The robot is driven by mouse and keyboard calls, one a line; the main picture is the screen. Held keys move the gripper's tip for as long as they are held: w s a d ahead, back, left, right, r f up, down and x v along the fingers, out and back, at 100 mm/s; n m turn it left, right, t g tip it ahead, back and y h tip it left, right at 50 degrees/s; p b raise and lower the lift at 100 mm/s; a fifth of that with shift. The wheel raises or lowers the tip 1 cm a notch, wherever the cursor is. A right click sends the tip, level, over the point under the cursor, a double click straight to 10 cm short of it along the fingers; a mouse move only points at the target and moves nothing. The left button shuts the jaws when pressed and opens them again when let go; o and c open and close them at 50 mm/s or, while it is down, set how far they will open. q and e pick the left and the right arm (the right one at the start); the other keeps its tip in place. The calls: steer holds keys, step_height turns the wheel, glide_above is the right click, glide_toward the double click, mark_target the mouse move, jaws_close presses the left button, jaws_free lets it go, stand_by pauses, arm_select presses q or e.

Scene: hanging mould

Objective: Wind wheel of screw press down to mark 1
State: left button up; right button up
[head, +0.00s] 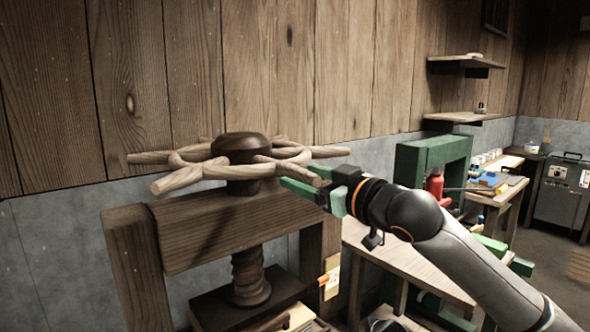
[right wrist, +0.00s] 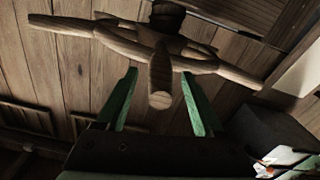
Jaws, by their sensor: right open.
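The wooden wheel (head: 196,168) of the screw press has several spoke-like handles and a dark round hub (head: 240,146). It sits on top of the wooden press frame (head: 215,228), with the threaded screw (head: 248,272) below the crossbeam. My right gripper (head: 304,180) is open, with green fingers, at the right side of the wheel. In the right wrist view a spoke end (right wrist: 160,98) points at the camera and lies between the open fingers (right wrist: 160,105). I cannot tell whether the fingers touch it. Mark 1 is not discernible. My left gripper is not in view.
A wooden workbench (head: 375,240) and a green frame (head: 425,152) stand to the right of the press. A red item (head: 434,187) is by the green frame. Wall shelves (head: 462,62) hang further back. The plank wall is close behind the wheel.

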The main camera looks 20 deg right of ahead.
steer(key=shift+x, duration=1.6)
jaws_close()
